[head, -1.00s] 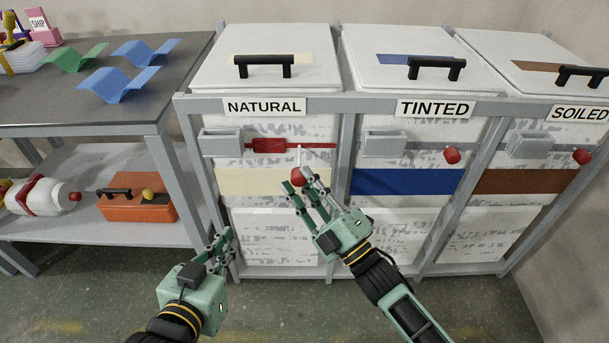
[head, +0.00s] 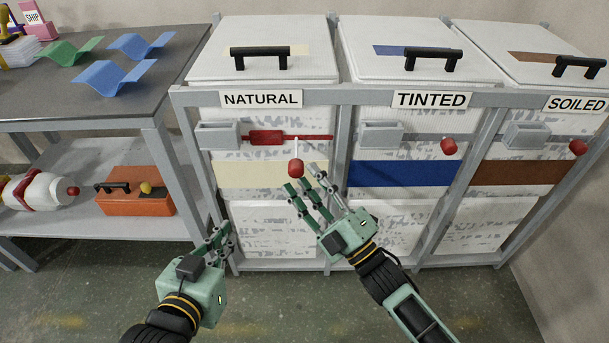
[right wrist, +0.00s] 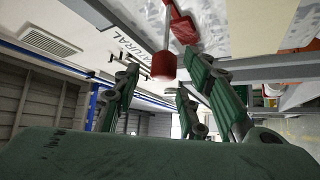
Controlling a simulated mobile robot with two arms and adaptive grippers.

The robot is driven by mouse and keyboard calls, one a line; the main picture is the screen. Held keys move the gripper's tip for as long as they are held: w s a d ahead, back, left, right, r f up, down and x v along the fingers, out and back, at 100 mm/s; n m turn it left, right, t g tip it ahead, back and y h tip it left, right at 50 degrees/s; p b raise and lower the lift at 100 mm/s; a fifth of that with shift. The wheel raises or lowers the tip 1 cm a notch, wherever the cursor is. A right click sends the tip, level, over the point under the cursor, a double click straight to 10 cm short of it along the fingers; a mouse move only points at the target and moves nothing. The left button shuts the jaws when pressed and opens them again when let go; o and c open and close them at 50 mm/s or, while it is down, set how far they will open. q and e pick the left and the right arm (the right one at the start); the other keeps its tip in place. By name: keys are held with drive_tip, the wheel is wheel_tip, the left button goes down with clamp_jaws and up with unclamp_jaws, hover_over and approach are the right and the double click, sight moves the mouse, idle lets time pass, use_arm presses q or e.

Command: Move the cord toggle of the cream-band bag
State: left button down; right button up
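The cream-band bag (head: 228,174) hangs in the frame under the NATURAL sign. Across its front runs a red bar with a red block (head: 266,137). A thin pale rod leads from the bar to a red knob (head: 296,168) in front of the cream band; I cannot tell which red part is the cord toggle. My right gripper (head: 302,183) is open, its fingertips just below and right of the knob. In the right wrist view the knob (right wrist: 164,66) shows between the spread fingers, with no clear contact. My left gripper (head: 224,236) is open and empty, low at the left.
A blue-band bag (head: 400,178) and a brown-band bag (head: 520,182) hang to the right, each with a red knob. A bench (head: 150,90) at the left bears wavy sheets; an orange toolbox (head: 135,203) is on its lower shelf. The floor in front is clear.

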drive_tip(key=v, duration=1)
drive_tip(key=shift+r, duration=0.1)
